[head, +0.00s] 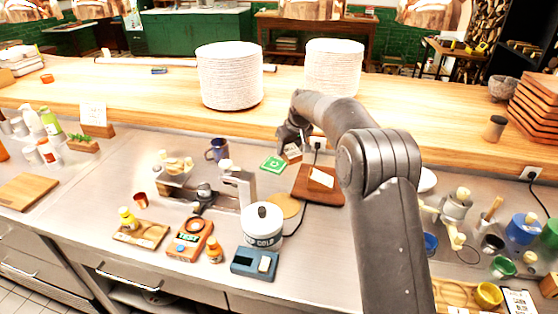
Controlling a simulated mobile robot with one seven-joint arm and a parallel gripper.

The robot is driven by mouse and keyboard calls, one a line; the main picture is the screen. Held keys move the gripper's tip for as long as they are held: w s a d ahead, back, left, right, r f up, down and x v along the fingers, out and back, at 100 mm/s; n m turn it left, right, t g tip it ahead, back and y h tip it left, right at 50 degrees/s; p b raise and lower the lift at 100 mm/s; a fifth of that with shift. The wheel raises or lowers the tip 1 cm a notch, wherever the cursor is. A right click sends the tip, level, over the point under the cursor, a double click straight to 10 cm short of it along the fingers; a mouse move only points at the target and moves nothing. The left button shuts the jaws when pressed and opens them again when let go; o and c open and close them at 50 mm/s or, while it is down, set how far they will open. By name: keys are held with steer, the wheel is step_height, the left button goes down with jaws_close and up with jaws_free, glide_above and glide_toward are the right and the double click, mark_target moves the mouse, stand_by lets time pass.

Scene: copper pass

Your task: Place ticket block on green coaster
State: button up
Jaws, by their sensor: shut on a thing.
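The green coaster (272,163) lies flat on the steel counter near the middle, with a pale mark on its top. My gripper (291,144) is shut on a small brown block with a pale top, which I take for the ticket block (293,153). The block is just right of the coaster and slightly farther back. I cannot tell whether it touches the counter or overlaps the coaster's edge. My gripper and arm hide part of it.
A brown board with a white card (321,178) lies right of the coaster. A blue mug (217,150) stands to its left, and a white canister (262,226) stands in front. Plate stacks (229,76) stand on the wooden ledge behind. Some bare steel surrounds the coaster.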

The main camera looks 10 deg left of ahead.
steer(key=a+f, duration=0.2)
steer(key=a, duration=0.1)
steer(key=shift+w+a, duration=0.1)
steer(key=shift+w, duration=0.1)
steer(key=shift+f, duration=1.95)
steer(key=shift+f, duration=0.1)
steer(key=o, duration=1)
steer(key=shift+f, duration=0.1)
steer(key=shift+o, duration=0.2)
